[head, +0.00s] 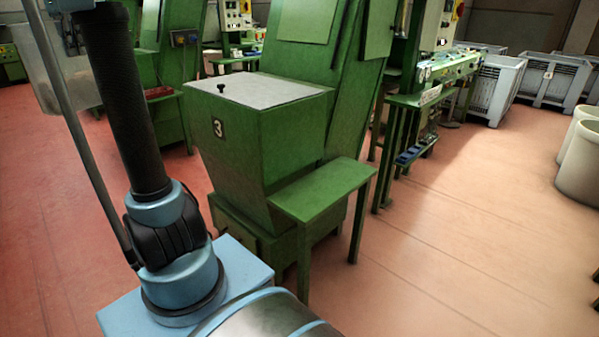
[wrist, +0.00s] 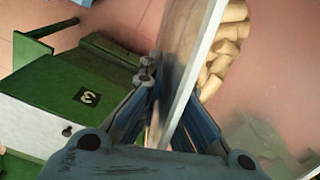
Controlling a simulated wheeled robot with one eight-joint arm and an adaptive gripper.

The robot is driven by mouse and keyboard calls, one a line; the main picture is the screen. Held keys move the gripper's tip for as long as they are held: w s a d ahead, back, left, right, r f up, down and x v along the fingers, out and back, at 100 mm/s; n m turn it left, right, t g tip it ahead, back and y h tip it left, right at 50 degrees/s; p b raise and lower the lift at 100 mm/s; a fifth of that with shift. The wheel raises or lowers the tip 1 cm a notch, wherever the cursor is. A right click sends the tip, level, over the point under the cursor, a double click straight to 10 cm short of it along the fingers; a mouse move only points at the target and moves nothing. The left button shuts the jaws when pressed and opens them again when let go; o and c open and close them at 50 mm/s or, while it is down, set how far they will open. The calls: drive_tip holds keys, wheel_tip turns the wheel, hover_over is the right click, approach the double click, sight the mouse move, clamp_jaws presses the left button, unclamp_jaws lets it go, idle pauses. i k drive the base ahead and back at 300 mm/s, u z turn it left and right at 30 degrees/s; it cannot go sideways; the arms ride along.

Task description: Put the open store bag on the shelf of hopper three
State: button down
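The store bag (wrist: 187,45) is translucent, with a pale straight edge and several tan corks (wrist: 226,48) visible behind that edge in the wrist view. My gripper (wrist: 165,98) has its fingers on either side of the bag's wall and appears shut on it. In the head view the bag (head: 42,66) hangs at the upper left, partly hidden by my arm. Hopper three (head: 235,135) is green, with a black 3 plate and a pale lid. Its empty flat green shelf (head: 322,189) is on the right, apart from the bag. The hopper also shows in the wrist view (wrist: 60,98).
A green machine with a control panel (head: 440,70) stands behind the shelf on the right. Grey crates (head: 495,85) and pale bins (head: 580,150) are at the far right. The red floor (head: 460,260) right of the shelf is clear.

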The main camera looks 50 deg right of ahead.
sight(327, 182)
drive_tip(key=k, duration=2.05)
drive_tip(key=z, duration=1.25)
drive_tip(key=i, duration=1.05)
